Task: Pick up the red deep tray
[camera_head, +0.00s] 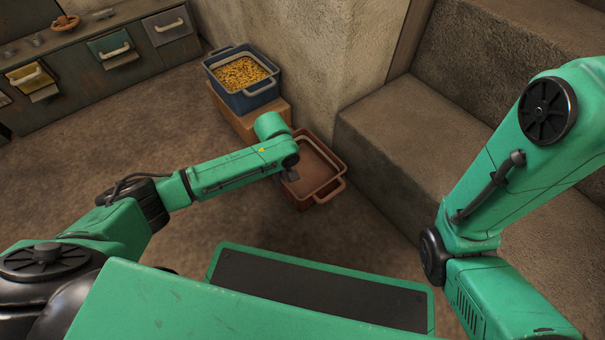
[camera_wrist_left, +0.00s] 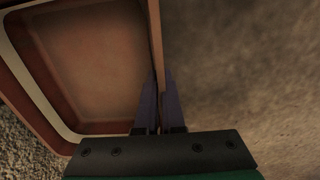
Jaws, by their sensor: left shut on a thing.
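The red deep tray (camera_head: 318,172) is at the middle of the head view, in front of the wooden block, and looks empty. My left arm reaches to its left side. My left gripper (camera_head: 290,175) is mostly hidden behind the arm's end in the head view. In the left wrist view, my left gripper (camera_wrist_left: 160,95) has its two fingers on either side of the wall of the tray (camera_wrist_left: 85,65) and is shut on it. I cannot tell whether the tray is off the floor. My right arm shows at the right, but its gripper is out of view.
A blue tray (camera_head: 257,99) full of yellow bits stands on a wooden block (camera_head: 243,124) behind the red tray. Stone steps (camera_head: 400,130) rise close on the right. A drawer cabinet (camera_head: 85,75) stands at the back left. The floor at left is clear.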

